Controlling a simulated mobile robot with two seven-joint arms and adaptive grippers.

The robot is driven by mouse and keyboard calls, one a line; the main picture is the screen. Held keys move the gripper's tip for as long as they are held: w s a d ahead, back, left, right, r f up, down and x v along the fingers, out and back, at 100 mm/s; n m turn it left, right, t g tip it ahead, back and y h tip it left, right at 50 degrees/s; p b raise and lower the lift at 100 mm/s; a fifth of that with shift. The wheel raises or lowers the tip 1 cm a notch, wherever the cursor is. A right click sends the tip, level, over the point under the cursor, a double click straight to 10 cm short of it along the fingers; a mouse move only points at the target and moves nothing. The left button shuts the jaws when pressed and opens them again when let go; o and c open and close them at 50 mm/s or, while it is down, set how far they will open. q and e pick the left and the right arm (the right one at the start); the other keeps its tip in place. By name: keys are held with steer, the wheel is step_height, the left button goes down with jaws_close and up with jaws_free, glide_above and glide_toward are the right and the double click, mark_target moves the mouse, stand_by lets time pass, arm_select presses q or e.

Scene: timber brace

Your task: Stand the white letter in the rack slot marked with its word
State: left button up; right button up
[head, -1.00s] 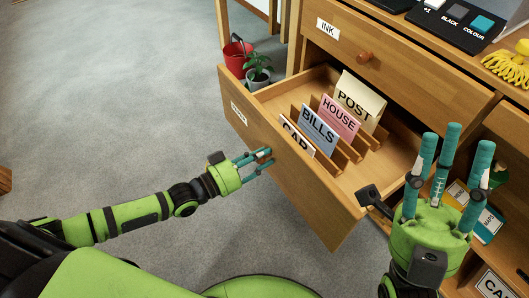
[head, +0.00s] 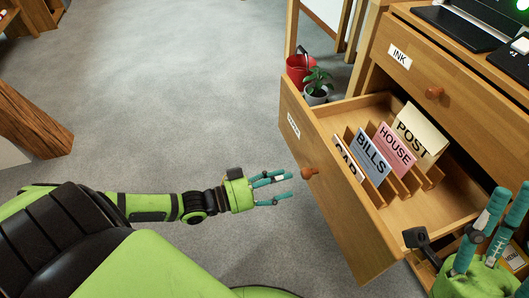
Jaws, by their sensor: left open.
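A wooden rack (head: 402,187) with several slots stands in the open drawer. Its front card, whitish and partly hidden by the drawer front, reads what looks like CAR (head: 348,165); I cannot tell if it is a letter or a slot marker. Behind it stand a blue BILLS card (head: 372,158), a pink HOUSE card (head: 394,149) and a cream POST card (head: 420,137). No loose white letter shows now. My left gripper (head: 286,187) is open and empty, just left of the drawer's knob. My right gripper (head: 497,228), cut by the right edge, has straight, spread fingers and holds nothing visible.
The pulled-out drawer's front (head: 340,210) with its round knob (head: 309,173) juts into the room. A shut INK drawer (head: 440,70) is above. A red bucket (head: 299,68) and potted plant (head: 316,92) stand behind.

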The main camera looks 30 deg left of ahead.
arm_select(q)
steer(key=shift+v, duration=2.4)
